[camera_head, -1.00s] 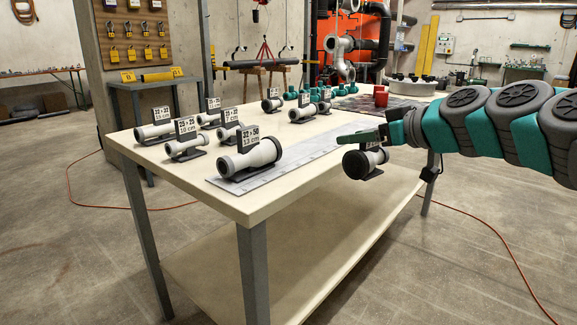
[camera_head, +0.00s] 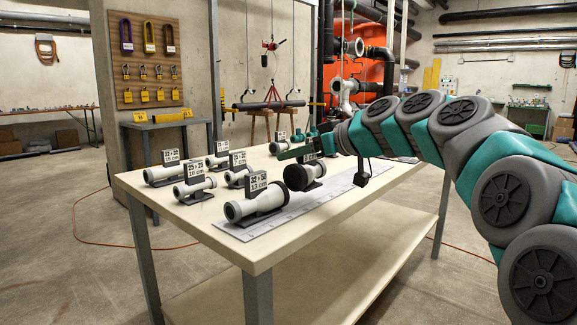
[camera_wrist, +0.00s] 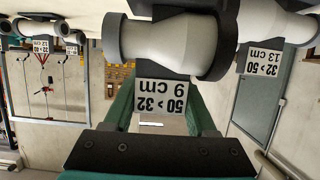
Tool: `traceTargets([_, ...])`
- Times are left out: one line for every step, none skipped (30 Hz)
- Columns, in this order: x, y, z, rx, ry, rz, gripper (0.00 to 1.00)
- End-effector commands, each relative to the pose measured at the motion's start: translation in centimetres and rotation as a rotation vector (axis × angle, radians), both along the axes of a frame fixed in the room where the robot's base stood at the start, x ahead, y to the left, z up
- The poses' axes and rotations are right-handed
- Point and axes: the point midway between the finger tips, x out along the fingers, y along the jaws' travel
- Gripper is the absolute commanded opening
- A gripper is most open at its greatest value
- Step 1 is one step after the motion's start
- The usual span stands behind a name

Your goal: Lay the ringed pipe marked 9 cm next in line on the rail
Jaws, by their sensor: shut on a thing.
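The ringed pipe marked 50 > 32, 9 cm (camera_head: 303,176) is a short reducer with dark end rings and a tag. It fills the top of the wrist view (camera_wrist: 165,42), its tag upside down there. My gripper (camera_head: 298,153) is shut on it, and the arm partly hides it. The rail (camera_head: 338,190) is a pale marked strip along the table's near side. A pipe marked 32 > 50, 13 cm (camera_head: 258,204) lies on the rail's near end. The held pipe is over the rail just beyond it; I cannot tell whether it touches the rail.
Several other tagged pipes, such as the 10 cm one (camera_head: 194,188), stand on the left of the table (camera_head: 190,213). Teal parts are behind my gripper. The rail's far stretch is partly hidden by my arm. A lower shelf (camera_head: 340,265) is under the table.

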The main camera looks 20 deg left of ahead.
Motion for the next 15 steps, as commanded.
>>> traceTargets([0.6, 0.7, -0.2, -0.001, 0.002, 0.0, 0.0])
traceTargets([0.9, 1.0, -0.3, -0.002, 0.003, 0.0, 0.0])
traceTargets([1.2, 1.4, -0.4, -0.002, 0.004, -0.001, 0.0])
traceTargets([1.3, 1.6, -0.4, -0.002, 0.004, -0.001, 0.0])
traceTargets([1.5, 1.7, -0.4, -0.002, 0.004, -0.001, 0.0])
traceTargets([1.6, 1.9, -0.3, -0.001, 0.002, -0.002, 0.0])
traceTargets([1.7, 2.0, -0.3, 0.0, 0.002, -0.002, 0.0])
traceTargets([1.7, 2.1, -0.3, -0.001, 0.001, -0.001, 0.0])
traceTargets([1.8, 2.2, -0.3, 0.0, 0.001, -0.001, 0.0])
traceTargets([1.8, 2.2, -0.3, 0.0, 0.001, -0.001, 0.0])
traceTargets([1.8, 2.3, -0.3, 0.0, 0.001, -0.001, 0.0])
traceTargets([1.9, 2.4, -0.3, 0.0, 0.001, -0.001, 0.0])
traceTargets([2.0, 2.5, -0.3, 0.0, 0.001, -0.001, 0.0])
traceTargets([2.1, 2.6, -0.3, 0.0, 0.0, -0.001, 0.0])
traceTargets([2.2, 2.8, -0.4, 0.0, 0.001, -0.001, 0.0])
